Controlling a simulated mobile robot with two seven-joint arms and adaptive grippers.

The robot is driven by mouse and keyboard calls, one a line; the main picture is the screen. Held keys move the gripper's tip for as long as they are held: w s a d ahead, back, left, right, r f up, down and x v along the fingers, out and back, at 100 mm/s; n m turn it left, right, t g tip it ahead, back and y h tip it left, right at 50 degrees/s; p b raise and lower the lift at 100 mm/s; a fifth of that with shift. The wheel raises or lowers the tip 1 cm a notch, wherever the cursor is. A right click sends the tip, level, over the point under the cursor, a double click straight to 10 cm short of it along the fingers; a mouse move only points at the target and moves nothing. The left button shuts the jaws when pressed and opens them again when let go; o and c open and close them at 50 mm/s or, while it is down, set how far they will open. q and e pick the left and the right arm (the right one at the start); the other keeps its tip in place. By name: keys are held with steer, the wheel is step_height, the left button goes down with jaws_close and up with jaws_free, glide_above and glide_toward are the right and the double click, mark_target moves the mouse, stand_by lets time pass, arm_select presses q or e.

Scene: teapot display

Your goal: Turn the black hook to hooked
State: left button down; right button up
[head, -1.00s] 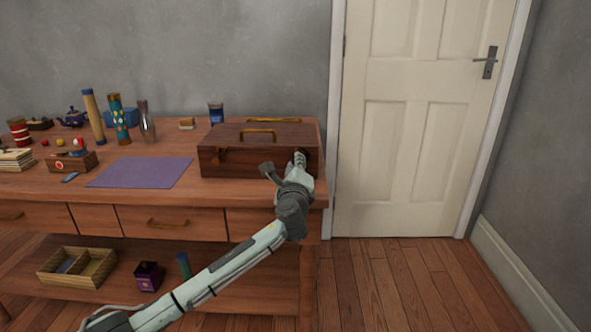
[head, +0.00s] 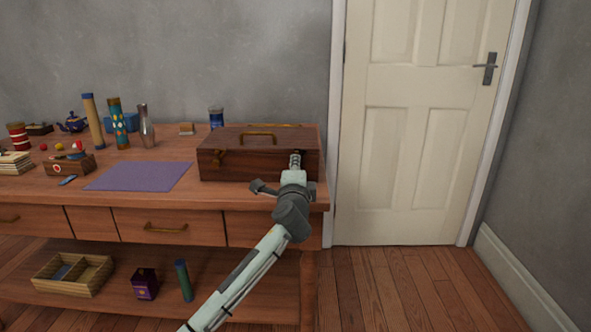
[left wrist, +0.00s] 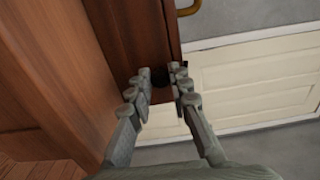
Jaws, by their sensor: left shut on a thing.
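A dark wooden case (head: 225,167) lies on the right end of the bench. Its lid (head: 226,139) looks shut, with a brass handle. A brass-coloured catch (head: 219,157) is on the front left. My left gripper (head: 296,158) is at the case's front right, covering that spot in the head view. In the left wrist view, the left gripper (left wrist: 160,73) is shut on a small dark thing, apparently the black hook (left wrist: 160,79), at the case's edge. The hook's shape and angle are mostly hidden between the fingers. My right gripper is not in view.
The bench (head: 180,207) has drawers and a lower shelf with a divided tray (head: 52,287). A purple mat (head: 140,176) lies left of the case. Tubes, a bottle and a teapot (head: 73,122) stand farther left. Open floor and a door (head: 420,160) are to the right.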

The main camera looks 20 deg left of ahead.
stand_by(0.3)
arm_select(q)
steer(key=c, duration=1.4)
jaws_free()
steer(key=v, duration=1.2)
